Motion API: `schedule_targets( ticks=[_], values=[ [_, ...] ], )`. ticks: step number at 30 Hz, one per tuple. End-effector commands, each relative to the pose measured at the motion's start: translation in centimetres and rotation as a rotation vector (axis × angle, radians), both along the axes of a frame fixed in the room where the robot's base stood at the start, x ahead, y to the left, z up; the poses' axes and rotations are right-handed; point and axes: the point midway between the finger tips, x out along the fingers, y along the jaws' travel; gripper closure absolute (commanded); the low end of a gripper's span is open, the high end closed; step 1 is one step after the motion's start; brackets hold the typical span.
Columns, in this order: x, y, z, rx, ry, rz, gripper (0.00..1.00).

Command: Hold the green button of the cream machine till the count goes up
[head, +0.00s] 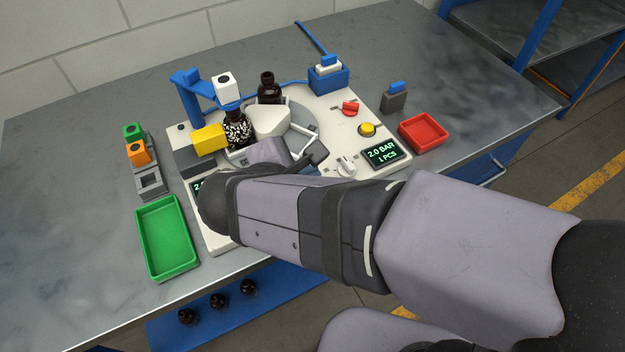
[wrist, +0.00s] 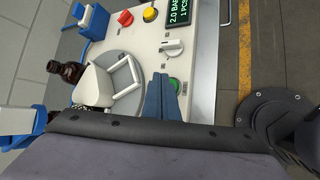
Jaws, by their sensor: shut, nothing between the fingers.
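The cream machine (head: 350,131) stands on the grey table, and its panel also shows in the wrist view (wrist: 200,22). Its display (head: 384,152) reads 2.0 BAR and 1 PCS, as does the display in the wrist view (wrist: 180,10). The green button (wrist: 175,84) shows just right of my fingertips in the wrist view; my arm hides it in the head view. My gripper (wrist: 162,82) is shut and empty, its blue fingers close beside the button. I cannot tell whether they touch it.
A white knob (head: 346,166), yellow button (head: 367,129) and red knob (head: 350,108) are on the machine. An amber bottle (head: 268,88) stands by the turntable, another (head: 236,130) beside the yellow block. A green tray (head: 167,238) and red tray (head: 423,133) flank the machine.

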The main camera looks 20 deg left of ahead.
Motion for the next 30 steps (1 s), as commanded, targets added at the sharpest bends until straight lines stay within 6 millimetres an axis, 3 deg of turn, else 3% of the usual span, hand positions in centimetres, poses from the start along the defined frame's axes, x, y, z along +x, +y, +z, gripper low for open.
schedule_targets(
  ticks=[30],
  values=[
    [0.0, 0.0, -0.89, 0.0, 0.0, 0.0, 1.0]
  ],
)
